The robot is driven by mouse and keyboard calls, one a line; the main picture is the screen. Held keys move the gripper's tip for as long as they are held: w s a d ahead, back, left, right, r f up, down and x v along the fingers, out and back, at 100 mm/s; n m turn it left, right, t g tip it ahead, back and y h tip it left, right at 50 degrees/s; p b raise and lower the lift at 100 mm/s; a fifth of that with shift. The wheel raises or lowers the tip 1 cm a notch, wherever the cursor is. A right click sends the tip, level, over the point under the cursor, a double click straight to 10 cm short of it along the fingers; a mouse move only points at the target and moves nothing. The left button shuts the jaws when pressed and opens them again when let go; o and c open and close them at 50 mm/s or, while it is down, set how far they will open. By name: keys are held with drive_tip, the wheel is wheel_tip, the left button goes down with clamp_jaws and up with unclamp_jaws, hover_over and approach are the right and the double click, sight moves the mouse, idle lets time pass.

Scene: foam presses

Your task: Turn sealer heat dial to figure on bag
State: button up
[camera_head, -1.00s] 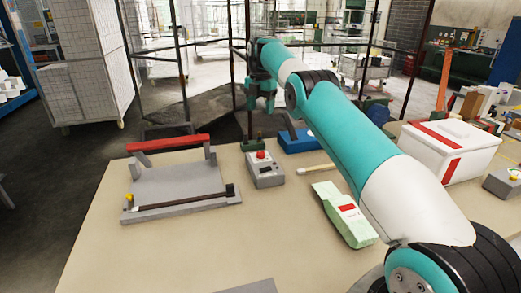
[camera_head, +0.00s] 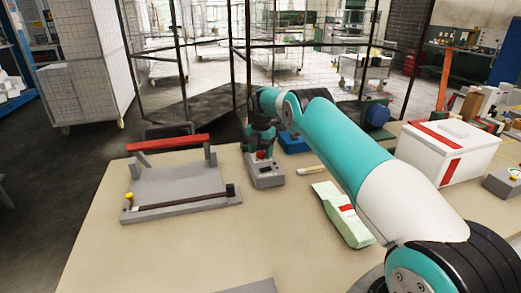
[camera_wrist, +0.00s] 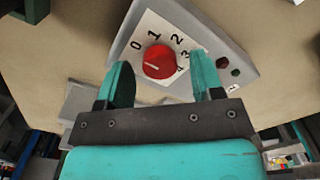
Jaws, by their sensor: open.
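The red heat dial (camera_wrist: 159,61) sits on a white plate printed with figures 0, 1, 2, 3 and a partly hidden one, on the grey control box. My gripper (camera_wrist: 163,84) is open, with its teal fingers on either side of the dial in the wrist view; contact cannot be told. The dial's pale pointer mark is small. In the head view my gripper is down over the control box (camera_head: 267,178). The sealer (camera_head: 175,188) with its raised red-handled arm stands to the left. The pale green bag (camera_head: 340,213) with a red-and-white label lies to the right; its figure is unreadable.
A blue object (camera_head: 294,143) is behind the box. A pale stick (camera_head: 311,170) lies between box and bag. A white case with red bands (camera_head: 447,150) stands at right. The front of the table (camera_head: 200,250) is largely clear.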

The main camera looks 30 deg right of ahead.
drive_tip(key=shift+f, duration=0.2)
drive_tip(key=shift+c, duration=0.2)
drive_tip(key=c, duration=0.9)
